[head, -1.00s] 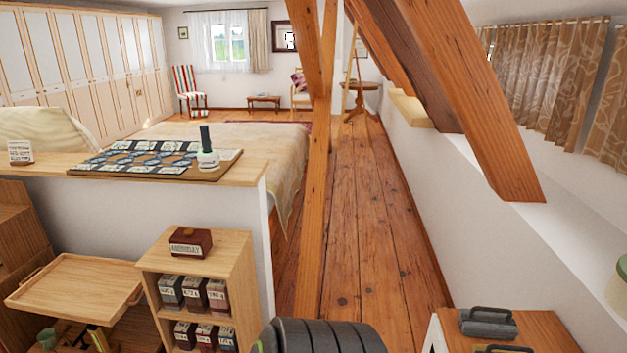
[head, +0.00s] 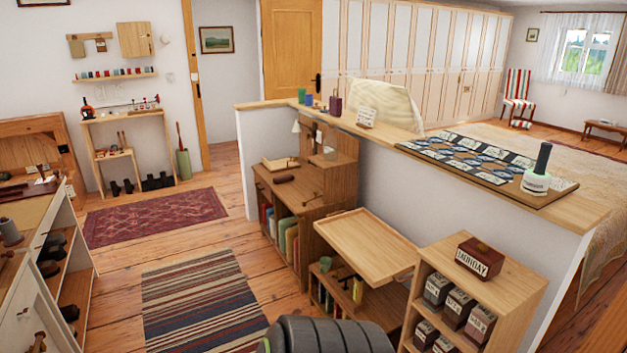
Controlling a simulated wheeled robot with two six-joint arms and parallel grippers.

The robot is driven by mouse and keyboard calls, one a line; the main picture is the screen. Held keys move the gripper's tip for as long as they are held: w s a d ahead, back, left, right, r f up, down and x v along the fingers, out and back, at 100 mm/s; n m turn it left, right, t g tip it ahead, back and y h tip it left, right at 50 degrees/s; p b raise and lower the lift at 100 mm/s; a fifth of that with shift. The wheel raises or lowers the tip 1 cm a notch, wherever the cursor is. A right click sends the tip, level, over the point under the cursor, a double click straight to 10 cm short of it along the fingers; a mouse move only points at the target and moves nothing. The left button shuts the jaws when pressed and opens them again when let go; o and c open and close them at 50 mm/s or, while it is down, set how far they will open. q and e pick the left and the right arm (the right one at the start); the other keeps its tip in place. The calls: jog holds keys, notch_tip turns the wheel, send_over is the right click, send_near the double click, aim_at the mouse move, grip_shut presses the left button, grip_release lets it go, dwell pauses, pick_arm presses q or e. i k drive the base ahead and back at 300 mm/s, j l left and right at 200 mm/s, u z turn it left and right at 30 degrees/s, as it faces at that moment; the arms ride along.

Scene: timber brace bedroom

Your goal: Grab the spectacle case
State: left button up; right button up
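I cannot pick out the spectacle case for certain. A small dark brown elongated object (head: 284,179) lies on the wooden writing desk (head: 262,180) in the middle of the head view; it may be a case, but it is too small to tell. Neither of my grippers shows in the head view.
A half-wall (head: 500,222) with a wooden top runs behind the desk. A tilted wooden tray table (head: 365,238) and a small shelf (head: 500,280) with boxes stand nearer. A striped rug (head: 200,305) and a red rug (head: 155,217) lie on open floor. A white shelf unit (head: 50,285) stands left.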

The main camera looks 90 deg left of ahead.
aim_at(280, 179)
jog(key=u, duration=3.05)
jog(key=i+j+u, duration=0.2)
jog(key=i, duration=0.65)
jog(key=i+j+u, duration=0.2)
jog(key=i, duration=0.65)
jog(key=i+u, duration=0.1)
jog(key=i, duration=0.75)
jog(key=i+l+u, duration=0.15)
jog(key=i, duration=0.7)
